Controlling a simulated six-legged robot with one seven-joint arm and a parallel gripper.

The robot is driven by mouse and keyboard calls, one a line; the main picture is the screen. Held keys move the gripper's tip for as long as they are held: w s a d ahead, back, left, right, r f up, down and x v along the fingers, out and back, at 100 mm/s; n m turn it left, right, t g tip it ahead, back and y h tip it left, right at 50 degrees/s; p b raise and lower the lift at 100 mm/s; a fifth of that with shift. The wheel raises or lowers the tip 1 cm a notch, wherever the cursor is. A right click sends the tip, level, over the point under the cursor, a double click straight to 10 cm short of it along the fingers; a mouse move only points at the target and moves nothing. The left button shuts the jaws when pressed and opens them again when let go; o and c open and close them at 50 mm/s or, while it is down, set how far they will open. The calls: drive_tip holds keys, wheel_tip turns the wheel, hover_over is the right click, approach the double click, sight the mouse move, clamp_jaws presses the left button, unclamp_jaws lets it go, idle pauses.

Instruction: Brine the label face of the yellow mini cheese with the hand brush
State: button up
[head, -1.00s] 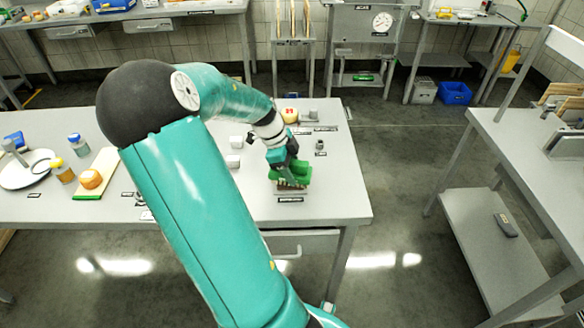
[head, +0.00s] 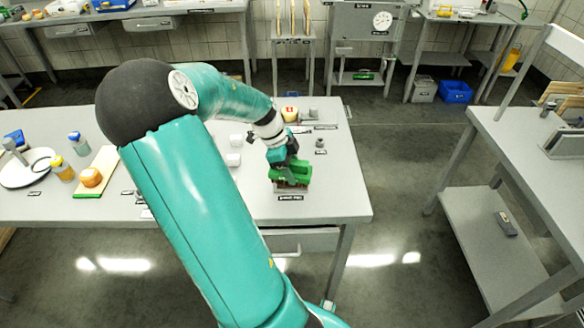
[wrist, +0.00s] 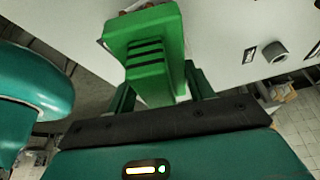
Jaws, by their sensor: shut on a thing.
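My gripper (head: 286,161) is shut on the green hand brush (head: 291,173), near the front right of the table. The brush is low at the table top; whether it touches the surface is unclear. A pale yellow round cheese with a red mark (head: 289,114) is at the table's back edge, beyond my gripper. An orange-yellow small cheese (head: 91,177) lies on a board at left. I cannot tell which is the yellow mini cheese.
The board (head: 106,160) has a green front edge. White blocks (head: 234,160) and a small grey cylinder (head: 320,142) are near my arm. Another table (head: 540,150) is at right, across open floor.

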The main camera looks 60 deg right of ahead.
idle(0.4)
drive_tip(key=shift+r, duration=3.45)
